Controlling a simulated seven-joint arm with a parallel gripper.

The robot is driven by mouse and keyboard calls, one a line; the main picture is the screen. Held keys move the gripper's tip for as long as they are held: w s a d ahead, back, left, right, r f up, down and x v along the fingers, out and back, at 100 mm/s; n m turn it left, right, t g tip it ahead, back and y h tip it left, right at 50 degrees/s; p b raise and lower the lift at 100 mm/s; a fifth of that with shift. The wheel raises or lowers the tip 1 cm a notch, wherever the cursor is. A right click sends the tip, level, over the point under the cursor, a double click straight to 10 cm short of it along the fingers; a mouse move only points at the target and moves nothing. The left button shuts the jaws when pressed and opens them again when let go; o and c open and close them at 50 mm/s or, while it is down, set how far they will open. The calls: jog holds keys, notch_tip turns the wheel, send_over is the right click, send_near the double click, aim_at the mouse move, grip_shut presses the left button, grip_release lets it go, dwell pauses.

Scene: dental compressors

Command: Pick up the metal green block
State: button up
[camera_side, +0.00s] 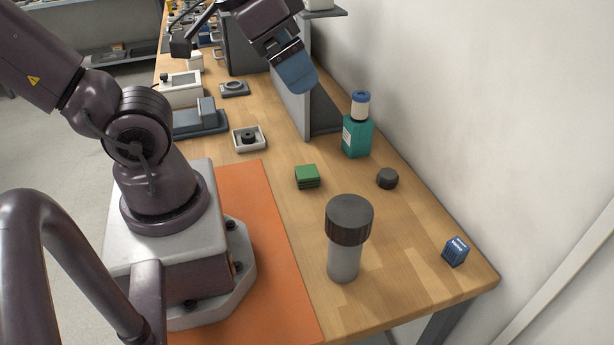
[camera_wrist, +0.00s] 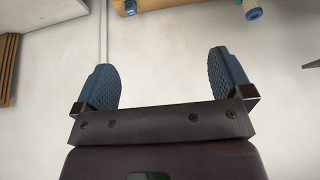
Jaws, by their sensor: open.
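The green block (camera_side: 307,176) lies on the wooden table, just right of the orange mat, in the side view. My gripper (camera_side: 299,80) is raised well above the table, up and behind the block in the picture, apart from it. In the wrist view my gripper (camera_wrist: 168,88) shows two blue ridged fingers spread wide with nothing between them. The green block cannot be made out in the wrist view.
A teal bottle (camera_side: 357,135) and a small dark knob (camera_side: 387,178) stand right of the block. A grey cylinder with a dark cap (camera_side: 346,240) stands in front. A small blue box (camera_side: 455,251) sits near the table corner. A white tray (camera_side: 249,146) is behind left.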

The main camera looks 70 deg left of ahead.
jog(key=w+a+f+m+g+y, duration=0.2)
jog(key=w+f+m+g+y, duration=0.1)
jog(key=w+f+m+g, duration=0.25)
jog(key=m+g+y, duration=0.4)
jog(key=m+y, duration=0.5)
jog(key=y, duration=0.1)
send_near(309, 173)
jog(key=v, duration=0.3)
jog(key=shift+d, duration=0.25)
jog(key=shift+a+f, duration=0.1)
jog(key=shift+f, duration=0.2)
jog(key=shift+s+a+f, duration=0.1)
jog(key=shift+a+f, duration=0.1)
jog(key=x, duration=0.7)
jog(key=shift+a, duration=0.1)
jog(key=shift+r+x, duration=0.15)
jog(key=shift+x, duration=1.2)
jog(key=shift+r+x, duration=0.15)
jog(key=shift+x, duration=1.15)
jog(key=shift+a, duration=0.1)
jog(key=c, duration=1.3)
jog(key=shift+c, duration=0.3)
